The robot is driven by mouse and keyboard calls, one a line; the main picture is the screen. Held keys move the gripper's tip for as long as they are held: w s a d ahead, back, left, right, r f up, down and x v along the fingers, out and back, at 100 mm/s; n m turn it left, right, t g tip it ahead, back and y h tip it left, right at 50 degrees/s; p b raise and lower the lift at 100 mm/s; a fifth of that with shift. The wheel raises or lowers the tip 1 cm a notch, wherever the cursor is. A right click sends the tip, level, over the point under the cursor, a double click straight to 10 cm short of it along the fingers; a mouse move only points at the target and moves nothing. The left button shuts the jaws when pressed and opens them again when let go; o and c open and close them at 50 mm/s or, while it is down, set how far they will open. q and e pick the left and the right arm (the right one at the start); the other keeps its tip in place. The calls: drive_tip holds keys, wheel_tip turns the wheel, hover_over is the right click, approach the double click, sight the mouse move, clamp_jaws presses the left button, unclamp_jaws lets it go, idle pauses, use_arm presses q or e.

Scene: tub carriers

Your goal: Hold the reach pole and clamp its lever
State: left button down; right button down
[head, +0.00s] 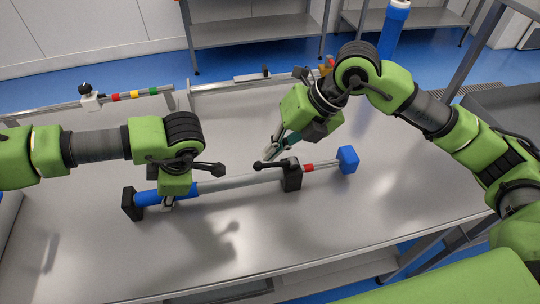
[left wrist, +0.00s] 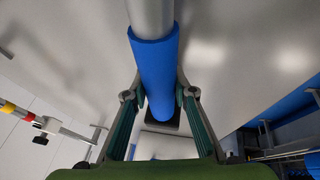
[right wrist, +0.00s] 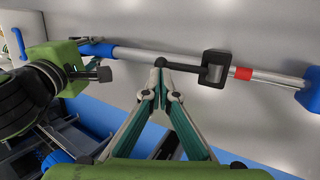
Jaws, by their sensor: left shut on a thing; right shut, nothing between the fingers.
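The reach pole (head: 238,182) lies across the table, with a blue grip (head: 148,197) at its left and a blue block (head: 348,160) at its right end. A black clamp (head: 292,176) sits around the tube, next to a red band. Its lever (head: 272,165) points left along the tube and ends in a round knob. My left gripper (left wrist: 162,98) is shut on the blue grip; in the head view the arm partly hides it. My right gripper (right wrist: 161,82) is shut and empty, its tips close to the lever's knob (right wrist: 160,62); I cannot tell whether they touch.
A rail with coloured bands and a black knob (head: 85,89) lies along the table's back left edge. Another grey rail (head: 225,86) runs along the back. A blue cylinder (head: 393,30) stands behind my right arm. The table front (head: 290,235) is clear.

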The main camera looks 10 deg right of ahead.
wheel_tip(320, 180, up, 10)
drive_tip(key=s+d, duration=0.1)
drive_tip(key=s, duration=0.1)
drive_tip(key=shift+d+r, duration=0.25)
use_arm(q)
drive_tip(key=c, duration=1.6)
unclamp_jaws()
drive_tip(key=v, duration=1.2)
drive_tip(key=shift+r, duration=0.1)
use_arm(e)
drive_tip(key=shift+f, duration=0.1)
